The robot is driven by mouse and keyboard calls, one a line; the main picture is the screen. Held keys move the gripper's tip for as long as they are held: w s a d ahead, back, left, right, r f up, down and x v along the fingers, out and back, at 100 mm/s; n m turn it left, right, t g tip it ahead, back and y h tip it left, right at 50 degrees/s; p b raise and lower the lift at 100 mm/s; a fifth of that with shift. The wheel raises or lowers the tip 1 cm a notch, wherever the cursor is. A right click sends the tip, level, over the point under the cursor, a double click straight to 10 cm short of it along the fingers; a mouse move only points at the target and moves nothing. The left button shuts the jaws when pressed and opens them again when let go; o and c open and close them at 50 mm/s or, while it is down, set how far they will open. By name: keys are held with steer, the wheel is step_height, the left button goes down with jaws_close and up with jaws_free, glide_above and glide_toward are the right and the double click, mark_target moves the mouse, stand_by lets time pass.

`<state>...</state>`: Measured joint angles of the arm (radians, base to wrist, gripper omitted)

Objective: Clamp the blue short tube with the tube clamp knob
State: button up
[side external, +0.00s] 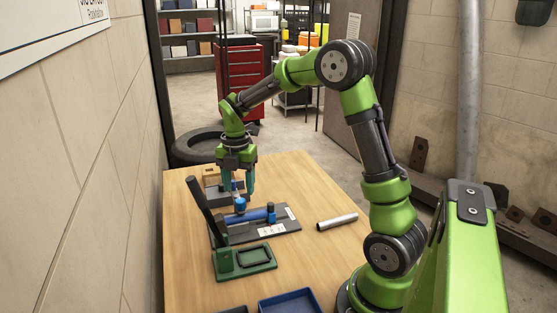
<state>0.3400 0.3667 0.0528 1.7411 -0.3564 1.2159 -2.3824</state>
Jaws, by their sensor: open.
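My gripper (238,190) points down over the far part of the table, with its teal fingers apart. A small blue knob (240,204), which looks like the tube clamp knob, is just below the fingertips. I cannot tell whether the fingers touch or surround it. The blue short tube (250,216) lies horizontally in a dark fixture (277,228) under the knob. A small blue upright piece (271,211) is at the tube's right end.
The long black lever (207,209) rises from a green base (226,265) in front of the fixture. A silver tube (337,221) lies to the right. A blue tray (291,302) is at the near edge. A wooden block (209,174) stands behind. The right side is mostly clear.

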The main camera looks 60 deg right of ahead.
mark_target(240, 201)
steer(key=shift+f, duration=2.35)
steer(key=c, duration=1.1)
steer(key=shift+o, duration=0.2)
